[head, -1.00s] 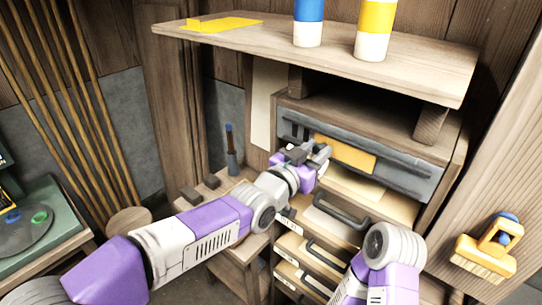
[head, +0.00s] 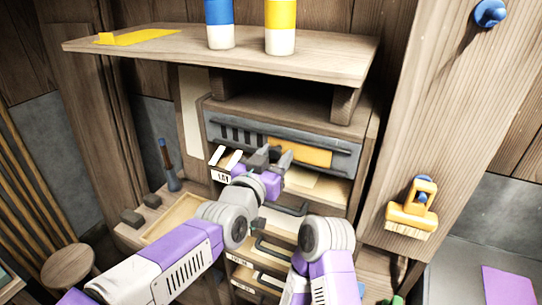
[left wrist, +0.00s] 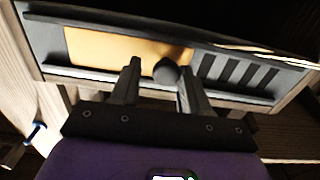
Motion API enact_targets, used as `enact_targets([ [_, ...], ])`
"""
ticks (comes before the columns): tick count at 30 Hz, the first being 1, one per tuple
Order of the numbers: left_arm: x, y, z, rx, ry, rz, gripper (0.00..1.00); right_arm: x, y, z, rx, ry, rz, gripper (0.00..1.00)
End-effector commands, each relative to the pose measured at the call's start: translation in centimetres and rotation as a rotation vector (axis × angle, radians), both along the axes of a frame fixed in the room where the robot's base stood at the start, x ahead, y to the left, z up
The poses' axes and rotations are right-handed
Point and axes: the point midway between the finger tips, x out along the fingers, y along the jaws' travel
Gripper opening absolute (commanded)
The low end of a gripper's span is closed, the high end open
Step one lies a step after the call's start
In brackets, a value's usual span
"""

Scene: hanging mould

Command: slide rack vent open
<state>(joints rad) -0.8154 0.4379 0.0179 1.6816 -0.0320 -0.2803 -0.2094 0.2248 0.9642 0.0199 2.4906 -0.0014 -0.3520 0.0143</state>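The rack vent is a grey panel (head: 345,160) in the rack under the shelf, with dark slots (head: 240,133) at its left and an orange slide plate (head: 312,152) to their right. In the left wrist view the orange plate (left wrist: 100,48) lies left and the slots (left wrist: 240,72) right. My left gripper (head: 275,155) is at the panel's front. In the left wrist view its spread fingers (left wrist: 158,75) stand either side of a dark round knob (left wrist: 170,70). The knob is close to the right finger, with a gap to the left one. My right arm shows, but its gripper is hidden.
The shelf (head: 180,50) overhangs the rack, with a blue-white bottle (head: 220,25) and a yellow-white bottle (head: 281,27) on it. Drawers with dark handles (head: 270,245) are below. A yellow brush (head: 410,208) hangs on the right post. A stool (head: 68,265) stands at left.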

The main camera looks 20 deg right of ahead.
Motion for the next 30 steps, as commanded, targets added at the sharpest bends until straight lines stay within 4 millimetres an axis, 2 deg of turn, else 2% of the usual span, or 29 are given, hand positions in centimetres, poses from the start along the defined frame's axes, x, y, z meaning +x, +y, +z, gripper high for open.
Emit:
enact_targets([
  [2,0.0,0.0,-0.1,0.001,0.001,-0.001,0.56,0.0,0.0,0.0,0.000,0.000,0.000,0.58],
  [13,-0.2,0.6,0.1,-0.002,-0.002,0.005,0.56,0.0,0.0,-0.1,0.000,0.000,0.000,0.58],
  [24,-3.7,4.6,0.0,-0.002,-0.001,0.003,0.56,0.0,0.0,-0.9,0.000,0.000,0.000,0.58],
  [30,-4.7,5.7,0.0,0.000,0.000,0.002,0.56,0.0,0.0,-1.0,0.000,0.000,0.000,0.58],
])
